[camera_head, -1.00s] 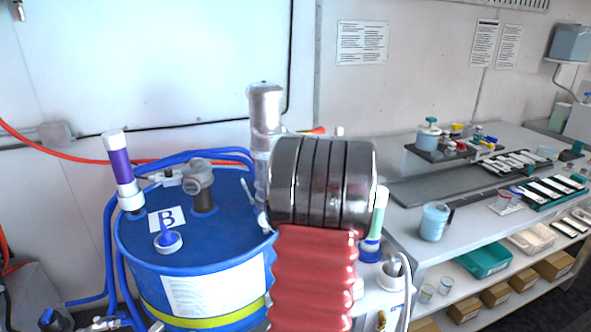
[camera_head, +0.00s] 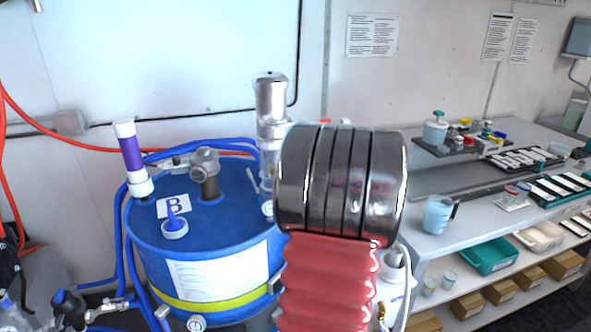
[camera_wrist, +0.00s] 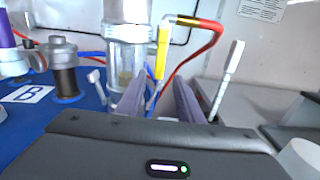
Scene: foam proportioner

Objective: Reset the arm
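My gripper (camera_wrist: 161,92) shows in the wrist view with its two grey-purple fingers apart and nothing held between them. A yellow handle (camera_wrist: 161,52) with a red hose (camera_wrist: 212,45) appears in line with the gap, seemingly beyond the fingertips. A clear and metal pump cylinder (camera_wrist: 127,45) stands just left of the fingers, and a white stick-like part (camera_wrist: 230,75) is to the right. In the head view my arm's metal joint and red bellows fill the centre and hide my gripper.
A blue drum (camera_head: 215,225) marked B stands at left with fittings, blue hoses and a purple-and-white tube (camera_head: 131,155). The metal pump (camera_head: 271,110) rises behind my arm. A grey bench (camera_head: 460,225) at right carries a blue jug (camera_head: 438,214) and trays, with boxes on the shelf below.

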